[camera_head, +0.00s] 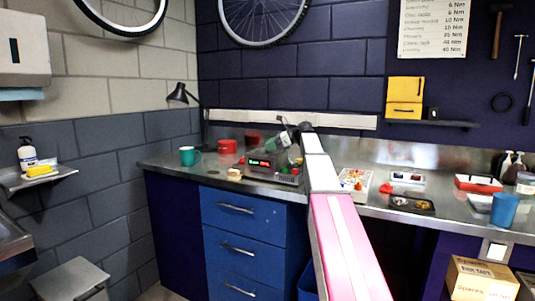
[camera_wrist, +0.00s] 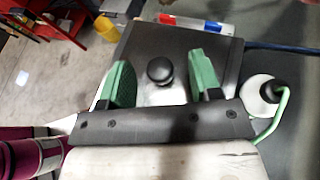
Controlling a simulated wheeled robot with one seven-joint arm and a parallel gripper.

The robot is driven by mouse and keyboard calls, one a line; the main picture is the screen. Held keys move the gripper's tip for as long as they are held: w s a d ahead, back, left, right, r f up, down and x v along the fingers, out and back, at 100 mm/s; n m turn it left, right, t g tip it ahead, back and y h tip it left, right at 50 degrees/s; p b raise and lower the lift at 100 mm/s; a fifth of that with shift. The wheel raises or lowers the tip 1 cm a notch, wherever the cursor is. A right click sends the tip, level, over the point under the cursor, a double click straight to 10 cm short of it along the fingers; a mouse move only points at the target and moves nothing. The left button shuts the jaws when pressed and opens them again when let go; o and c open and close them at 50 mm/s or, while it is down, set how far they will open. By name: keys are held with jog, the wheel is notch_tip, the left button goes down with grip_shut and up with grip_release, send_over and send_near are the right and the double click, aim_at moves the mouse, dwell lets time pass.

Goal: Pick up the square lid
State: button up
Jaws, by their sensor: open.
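A dark square lid (camera_wrist: 228,58) with a round black knob (camera_wrist: 159,70) is below my gripper (camera_wrist: 160,64) in the wrist view. My gripper is open, with one green finger on each side of the knob and a gap on both sides. The lid's middle around the knob looks silvery. I cannot tell how high the fingertips are above the lid. The lid cannot be made out clearly there.
A white bottle with a green tube (camera_wrist: 262,95) stands close to the right of the lid. A red and blue item (camera_wrist: 195,23) lies beyond it. On the bench are a teal mug (camera_head: 187,156), a red tin (camera_head: 228,147) and a white tray of small parts (camera_head: 355,180).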

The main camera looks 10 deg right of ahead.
jog(key=shift+a+f, duration=0.1)
jog(key=shift+a, duration=0.2)
grip_shut()
